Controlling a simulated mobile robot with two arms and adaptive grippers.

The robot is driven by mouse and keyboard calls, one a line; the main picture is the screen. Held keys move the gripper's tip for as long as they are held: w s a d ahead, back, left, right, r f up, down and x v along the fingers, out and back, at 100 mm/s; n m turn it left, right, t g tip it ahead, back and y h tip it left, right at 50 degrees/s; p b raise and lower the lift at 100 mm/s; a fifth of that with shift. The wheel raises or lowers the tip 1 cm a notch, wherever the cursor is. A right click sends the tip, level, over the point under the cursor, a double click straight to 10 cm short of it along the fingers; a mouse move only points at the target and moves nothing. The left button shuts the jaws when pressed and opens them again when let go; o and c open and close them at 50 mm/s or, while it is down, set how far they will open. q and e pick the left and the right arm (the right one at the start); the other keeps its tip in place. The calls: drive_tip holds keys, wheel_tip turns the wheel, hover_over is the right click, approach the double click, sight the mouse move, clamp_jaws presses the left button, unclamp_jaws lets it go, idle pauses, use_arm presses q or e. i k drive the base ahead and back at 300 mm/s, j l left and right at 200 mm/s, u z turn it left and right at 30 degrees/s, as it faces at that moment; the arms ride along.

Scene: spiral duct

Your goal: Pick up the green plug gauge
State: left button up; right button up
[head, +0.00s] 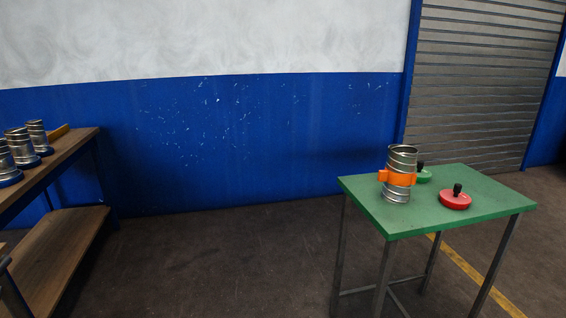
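The green plug gauge (424,175) lies on the green table (472,184) at the right of the head view. It is a round green disc with a dark upright knob. Its left part is hidden behind a metal spiral duct (400,160) with an orange clamp (397,178) around it. A red plug gauge (455,200) with a black knob sits nearer the front on the same table, apart from the green one.
A wooden shelf bench (70,152) stands at the left with several metal duct pieces on blue bases. The floor (230,260) between bench and table is clear. A blue and white wall and a roller shutter (485,80) stand behind.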

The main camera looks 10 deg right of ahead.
sight(423, 175)
drive_tip(key=i+z, duration=0.1)
drive_tip(key=i, duration=0.7)
drive_tip(key=i+j+z, duration=0.1)
drive_tip(key=i, duration=0.65)
drive_tip(key=i+z, duration=0.3)
drive_tip(key=z, duration=0.15)
drive_tip(key=i+j+z, duration=0.2)
drive_tip(key=z, duration=0.2)
drive_tip(key=i+j+z, duration=0.3)
drive_tip(key=z, duration=0.15)
drive_tip(key=i, duration=0.1)
